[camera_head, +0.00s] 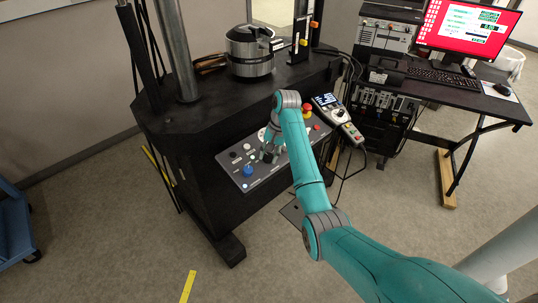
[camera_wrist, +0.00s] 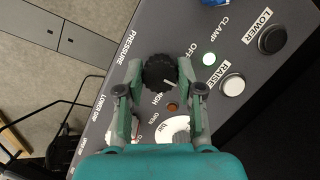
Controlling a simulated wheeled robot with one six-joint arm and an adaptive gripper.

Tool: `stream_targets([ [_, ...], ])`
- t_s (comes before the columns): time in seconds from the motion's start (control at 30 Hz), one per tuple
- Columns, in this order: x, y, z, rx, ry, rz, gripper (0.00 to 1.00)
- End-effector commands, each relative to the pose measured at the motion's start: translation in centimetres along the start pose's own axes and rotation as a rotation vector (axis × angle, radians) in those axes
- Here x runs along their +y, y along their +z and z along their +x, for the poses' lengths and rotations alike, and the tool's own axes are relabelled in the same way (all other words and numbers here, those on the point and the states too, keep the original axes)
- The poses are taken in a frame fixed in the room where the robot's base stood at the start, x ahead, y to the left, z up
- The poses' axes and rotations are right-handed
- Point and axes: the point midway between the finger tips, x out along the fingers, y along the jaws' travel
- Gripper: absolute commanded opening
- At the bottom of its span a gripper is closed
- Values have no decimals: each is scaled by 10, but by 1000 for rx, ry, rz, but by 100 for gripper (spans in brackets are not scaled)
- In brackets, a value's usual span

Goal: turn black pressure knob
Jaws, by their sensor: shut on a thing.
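The black pressure knob (camera_wrist: 160,72) is a ridged round dial with a white pointer line, on the grey control panel (camera_wrist: 238,20) next to the PRESSURE label. In the wrist view my gripper (camera_wrist: 160,75) has one finger on each side of the knob and is shut on it. The pointer line is aimed toward the lower right of the picture, near the HIGH lettering. In the head view my gripper (camera_head: 270,150) is down at the panel (camera_head: 235,160), and the arm and gripper hide part of it, including most of the knob.
Floor in front is clear.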

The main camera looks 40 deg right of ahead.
Motion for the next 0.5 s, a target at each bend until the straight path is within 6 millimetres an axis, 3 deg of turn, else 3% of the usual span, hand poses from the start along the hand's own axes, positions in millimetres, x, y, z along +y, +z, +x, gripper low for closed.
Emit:
stream_targets([
  [0.5, 0, 0, 0, 0, -19, 73, 2],
])
